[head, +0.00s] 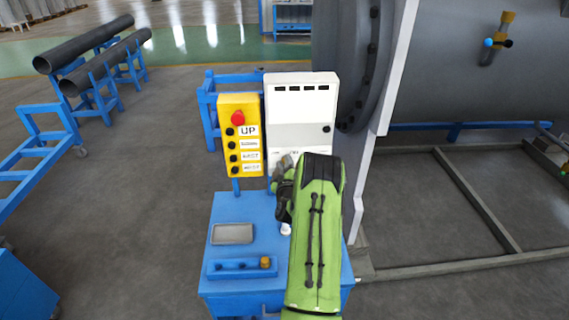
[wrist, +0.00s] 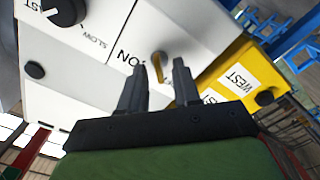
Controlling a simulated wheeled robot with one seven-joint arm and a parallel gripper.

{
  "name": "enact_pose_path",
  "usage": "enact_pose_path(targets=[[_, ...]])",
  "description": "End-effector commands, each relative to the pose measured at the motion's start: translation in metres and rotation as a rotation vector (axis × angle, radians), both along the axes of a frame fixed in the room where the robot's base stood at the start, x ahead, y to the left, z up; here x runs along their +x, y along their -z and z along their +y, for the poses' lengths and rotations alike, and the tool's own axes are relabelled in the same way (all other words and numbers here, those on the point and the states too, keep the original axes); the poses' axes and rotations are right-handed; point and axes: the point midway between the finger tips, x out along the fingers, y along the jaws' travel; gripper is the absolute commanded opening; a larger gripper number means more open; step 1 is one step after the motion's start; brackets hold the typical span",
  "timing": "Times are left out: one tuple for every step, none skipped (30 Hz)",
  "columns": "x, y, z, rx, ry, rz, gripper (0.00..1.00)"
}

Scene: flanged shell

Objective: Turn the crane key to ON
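The brass-coloured key (wrist: 160,64) sits on the white control box (wrist: 180,30), beside a printed label ending in "ON" (wrist: 130,57). In the wrist view my gripper (wrist: 159,66) is open. Its two dark fingers stand on either side of the key, with a visible gap between them. I cannot tell how deep the key reaches between the fingertips. In the head view my gripper (head: 284,180) is at the lower front of the white control box (head: 300,100); my green arm hides the key and part of the box there.
A yellow button box (head: 240,153) with a red button stands just left of the white box. A "SLOW" dial (wrist: 64,10) is nearby in the wrist view. The blue cart (head: 222,204) carries a grey tray (head: 233,234). A large flanged shell (head: 445,75) stands close right.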

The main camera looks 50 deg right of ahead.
Motion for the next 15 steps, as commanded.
enact_pose_path(targets=[[0.0, 0.0004, 0.0002, 0.0, 0.0, 0.0, 0.29], [0.0, 0.0004, 0.0002, 0.0, 0.0, 0.0, 0.24], [0.0, 0.0004, 0.0002, 0.0, 0.0, 0.0, 0.18], [0.0, 0.0004, 0.0002, 0.0, 0.0, 0.0, 0.14], [0.0, 0.0004, 0.0002, 0.0, 0.0, 0.0, 0.09], [0.0, 0.0004, 0.0002, 0.0, 0.0, 0.0, 0.03], [0.0, 0.0004, 0.0002, 0.0, 0.0, 0.0, 0.0], [0.0, 0.0004, 0.0002, 0.0, 0.0, 0.0, 0.0], [0.0, 0.0004, 0.0003, 0.0, 0.0, 0.0, 0.0], [0.0, 0.0004, 0.0003, -0.001, -0.001, 0.0, 0.0], [0.0001, 0.0004, 0.0003, -0.001, -0.001, 0.0, 0.0], [0.0, 0.0004, 0.0004, -0.001, -0.001, 0.0, 0.0], [0.0, 0.0004, 0.0004, 0.0, -0.001, 0.0, 0.0], [0.0, 0.0004, 0.0004, 0.001, -0.001, -0.001, 0.0], [0.0, 0.0004, 0.0004, 0.002, -0.001, -0.002, 0.0]])
